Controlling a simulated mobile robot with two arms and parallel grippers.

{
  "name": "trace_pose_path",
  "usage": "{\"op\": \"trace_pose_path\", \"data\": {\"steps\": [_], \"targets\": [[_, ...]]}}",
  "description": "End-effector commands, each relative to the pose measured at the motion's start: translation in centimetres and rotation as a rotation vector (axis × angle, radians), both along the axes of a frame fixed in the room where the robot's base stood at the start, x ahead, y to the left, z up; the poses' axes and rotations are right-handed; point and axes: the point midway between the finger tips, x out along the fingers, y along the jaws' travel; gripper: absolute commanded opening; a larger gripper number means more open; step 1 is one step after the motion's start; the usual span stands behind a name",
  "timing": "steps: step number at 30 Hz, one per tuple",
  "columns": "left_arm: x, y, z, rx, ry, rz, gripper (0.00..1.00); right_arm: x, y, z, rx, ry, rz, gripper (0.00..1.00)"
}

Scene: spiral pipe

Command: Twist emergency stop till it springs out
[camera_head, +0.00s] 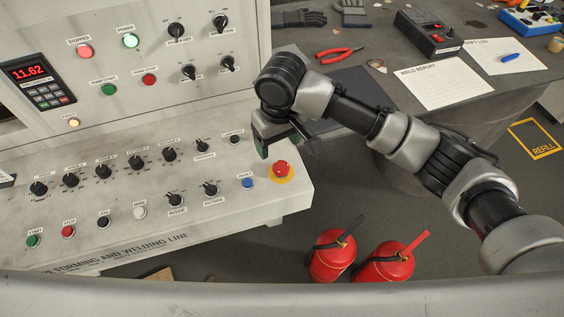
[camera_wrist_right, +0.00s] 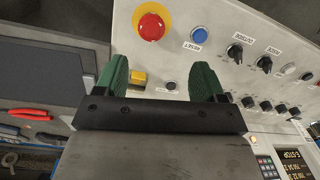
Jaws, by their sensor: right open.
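The emergency stop is a red mushroom button (camera_head: 281,168) on a yellow disc (camera_head: 281,179), near the right end of the sloped control panel. It also shows in the right wrist view (camera_wrist_right: 151,26), at the top left of centre, beyond the fingertips. My right gripper (camera_head: 278,146) is just behind the button in the head view, apart from it. In the right wrist view its green fingers (camera_wrist_right: 162,78) stand apart with nothing between them. My left gripper is not in view.
A blue reset button (camera_head: 247,183) sits left of the stop. Several black knobs (camera_head: 169,154) and coloured buttons line the panel (camera_head: 110,213). The upright cabinet face (camera_head: 160,50) rises behind. A dark table (camera_head: 300,35) stands right. Two red extinguishers (camera_head: 331,256) stand on the floor below.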

Motion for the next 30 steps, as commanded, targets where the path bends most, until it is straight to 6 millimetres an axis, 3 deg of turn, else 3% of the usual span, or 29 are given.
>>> {"op": "trace_pose_path", "data": {"steps": [3,7,21,30], "targets": [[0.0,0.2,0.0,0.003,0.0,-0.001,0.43,0.8,-0.6,0.7,-0.042,-0.001,-0.021,0.7],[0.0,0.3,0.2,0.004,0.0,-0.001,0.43,0.8,-0.6,-0.1,-0.048,0.002,-0.025,0.7],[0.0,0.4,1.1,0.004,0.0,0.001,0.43,0.7,-0.6,-8.2,-0.045,0.0,-0.022,0.7],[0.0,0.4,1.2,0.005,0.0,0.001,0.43,0.8,-0.6,-10.0,-0.043,-0.003,-0.021,0.7]]}}
